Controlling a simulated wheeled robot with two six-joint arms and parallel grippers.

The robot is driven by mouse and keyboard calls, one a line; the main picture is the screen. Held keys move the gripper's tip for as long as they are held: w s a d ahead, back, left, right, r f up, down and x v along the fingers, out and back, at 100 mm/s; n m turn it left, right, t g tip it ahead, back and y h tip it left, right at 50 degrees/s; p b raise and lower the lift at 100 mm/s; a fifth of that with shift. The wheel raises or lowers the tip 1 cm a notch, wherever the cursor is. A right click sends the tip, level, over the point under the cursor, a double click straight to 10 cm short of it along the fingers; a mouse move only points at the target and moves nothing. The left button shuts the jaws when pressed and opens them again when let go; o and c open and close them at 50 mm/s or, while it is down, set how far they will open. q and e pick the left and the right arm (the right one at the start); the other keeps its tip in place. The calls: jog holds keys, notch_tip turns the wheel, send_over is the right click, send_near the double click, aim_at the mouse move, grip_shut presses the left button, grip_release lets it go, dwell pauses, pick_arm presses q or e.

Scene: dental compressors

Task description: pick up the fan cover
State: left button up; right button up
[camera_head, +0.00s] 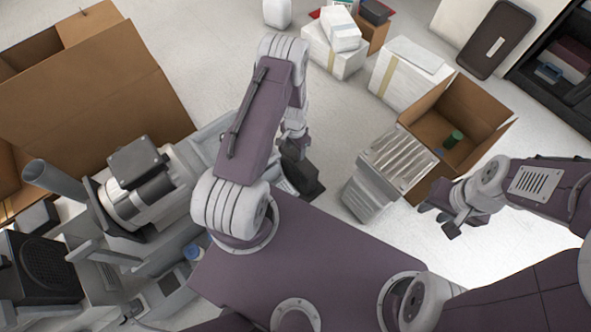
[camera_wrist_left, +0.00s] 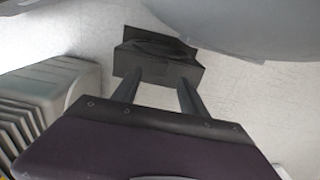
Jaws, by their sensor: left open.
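The fan cover looks like a dark square piece with a round recess; it lies on the floor in the left wrist view (camera_wrist_left: 158,52), just beyond the fingertips. In the head view, a dark piece (camera_head: 308,183) that appears to be the same cover sits beside my left gripper (camera_head: 292,150), partly hidden by my arm. My left gripper also shows in the left wrist view (camera_wrist_left: 160,80): its fingers are apart and nothing is between them. I cannot tell whether they touch the cover. My right gripper (camera_head: 438,218) hangs at the right, fingers apart and empty.
A grey compressor with a motor (camera_head: 140,185) stands at the left. A grey finned part (camera_head: 395,165) stands right of the cover, by an open cardboard box (camera_head: 475,110). A large cardboard box (camera_head: 90,105) is at the upper left. The floor (camera_head: 345,120) behind the cover is clear.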

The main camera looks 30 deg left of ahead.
aim_at(296, 157)
pick_arm(q)
notch_tip(296, 157, down, 5)
jog(key=shift+f+b, duration=0.2)
jog(key=shift+b, duration=1.05)
jog(key=shift+r, duration=0.15)
grip_shut()
